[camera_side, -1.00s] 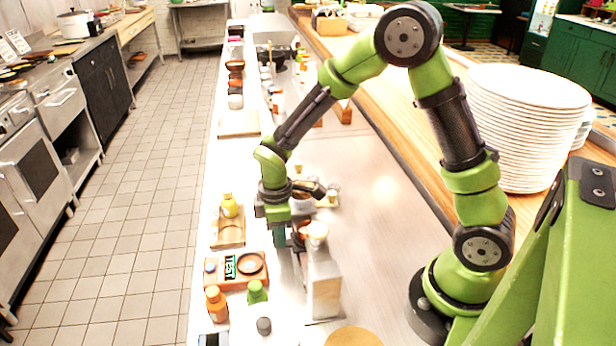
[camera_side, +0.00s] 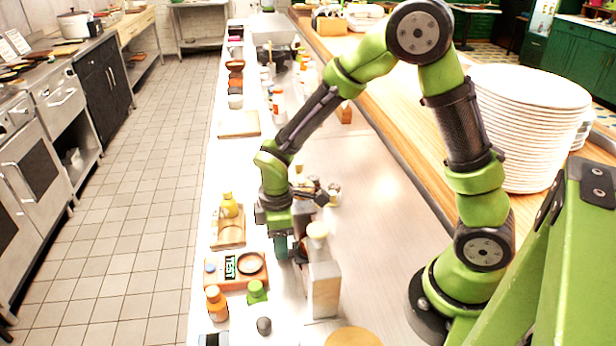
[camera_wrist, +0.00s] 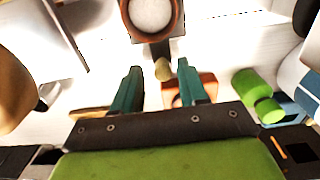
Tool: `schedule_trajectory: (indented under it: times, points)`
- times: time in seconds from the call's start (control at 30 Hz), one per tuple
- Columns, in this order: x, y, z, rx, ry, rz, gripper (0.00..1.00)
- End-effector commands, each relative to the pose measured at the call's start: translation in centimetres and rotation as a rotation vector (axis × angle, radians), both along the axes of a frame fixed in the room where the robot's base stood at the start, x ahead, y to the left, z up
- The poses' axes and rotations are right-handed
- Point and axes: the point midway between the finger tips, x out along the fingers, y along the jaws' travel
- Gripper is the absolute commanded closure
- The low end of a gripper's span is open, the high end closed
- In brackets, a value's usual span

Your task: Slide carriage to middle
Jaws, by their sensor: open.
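My gripper (camera_wrist: 158,85) is open, its two teal fingers apart in the wrist view. A tan knob (camera_wrist: 162,70) on a dark stem shows between the fingertips; I cannot tell whether either finger touches it. The stem joins a brown ring with a pale disc (camera_wrist: 152,14), which may be the carriage; its top is cut off by the picture edge. In the side view my gripper (camera_side: 282,246) points down at the counter, left of a metal block (camera_side: 323,288) with a cream-topped piece (camera_side: 317,232) above it. My wrist hides part of this area.
A yellow bottle (camera_side: 229,206) sits behind on a tray.

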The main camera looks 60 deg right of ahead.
Motion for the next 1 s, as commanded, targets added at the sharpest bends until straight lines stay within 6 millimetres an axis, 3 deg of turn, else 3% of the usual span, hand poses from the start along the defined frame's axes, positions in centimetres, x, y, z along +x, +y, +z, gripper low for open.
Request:
schedule_trajectory:
  times: [0.6, 1.0]
  points:
    - [0.0, 0.0, 4.9, 0.0, -0.003, 0.001, 0.57]
    - [0.0, 0.0, 5.3, 0.001, -0.001, -0.003, 0.57]
